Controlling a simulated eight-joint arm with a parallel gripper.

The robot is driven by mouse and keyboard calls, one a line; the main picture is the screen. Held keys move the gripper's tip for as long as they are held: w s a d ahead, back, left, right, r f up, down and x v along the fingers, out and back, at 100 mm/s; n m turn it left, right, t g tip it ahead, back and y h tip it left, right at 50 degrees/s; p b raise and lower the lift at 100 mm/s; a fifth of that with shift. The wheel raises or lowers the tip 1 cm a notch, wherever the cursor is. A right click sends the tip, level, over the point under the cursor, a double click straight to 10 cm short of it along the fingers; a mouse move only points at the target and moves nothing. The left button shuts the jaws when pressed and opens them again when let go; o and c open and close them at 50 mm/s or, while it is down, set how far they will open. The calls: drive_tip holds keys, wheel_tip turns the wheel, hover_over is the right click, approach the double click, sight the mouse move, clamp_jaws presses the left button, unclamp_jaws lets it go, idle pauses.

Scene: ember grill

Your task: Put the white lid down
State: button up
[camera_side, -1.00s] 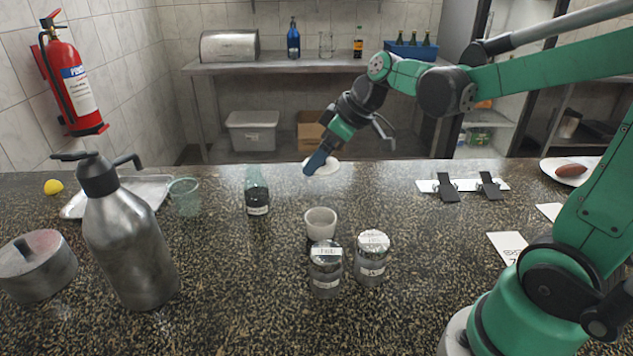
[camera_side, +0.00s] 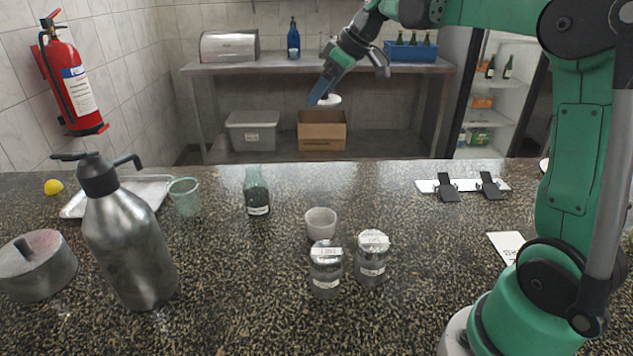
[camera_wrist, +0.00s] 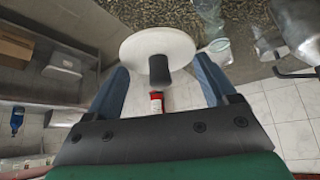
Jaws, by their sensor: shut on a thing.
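The white lid (camera_side: 329,100) is a round pale disc, held up in the air well above the counter (camera_side: 400,270) in the side view. My gripper (camera_side: 320,92) is shut on it, with the blue fingers pointing down and left. In the wrist view the white lid (camera_wrist: 140,45) shows its broad face and a dark knob (camera_wrist: 159,70) between the two blue fingers of my gripper (camera_wrist: 162,82). The side view shows only a small part of the lid beside a finger.
A white cup (camera_side: 320,224) and two labelled jars (camera_side: 326,270) stand mid-counter. A green bottle (camera_side: 257,192), a green glass (camera_side: 185,196), a metal tray (camera_side: 145,188) and a tall metal flask (camera_side: 128,240) stand further left. The counter's far middle is clear.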

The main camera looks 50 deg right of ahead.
drive_tip(key=w+d+f, duration=0.2)
drive_tip(key=d+f, duration=0.1)
drive_tip(key=d, duration=0.1)
hover_over(321, 186)
drive_tip(key=s, duration=0.2)
drive_tip(key=f, duration=1.4)
drive_tip(key=shift+w+d+f, duration=0.1)
drive_tip(key=shift+d+f, duration=0.1)
drive_tip(key=shift+f, duration=2.2)
drive_tip(key=shift+f, duration=0.2)
drive_tip(key=o, duration=1.1)
drive_tip(key=shift+r, duration=0.1)
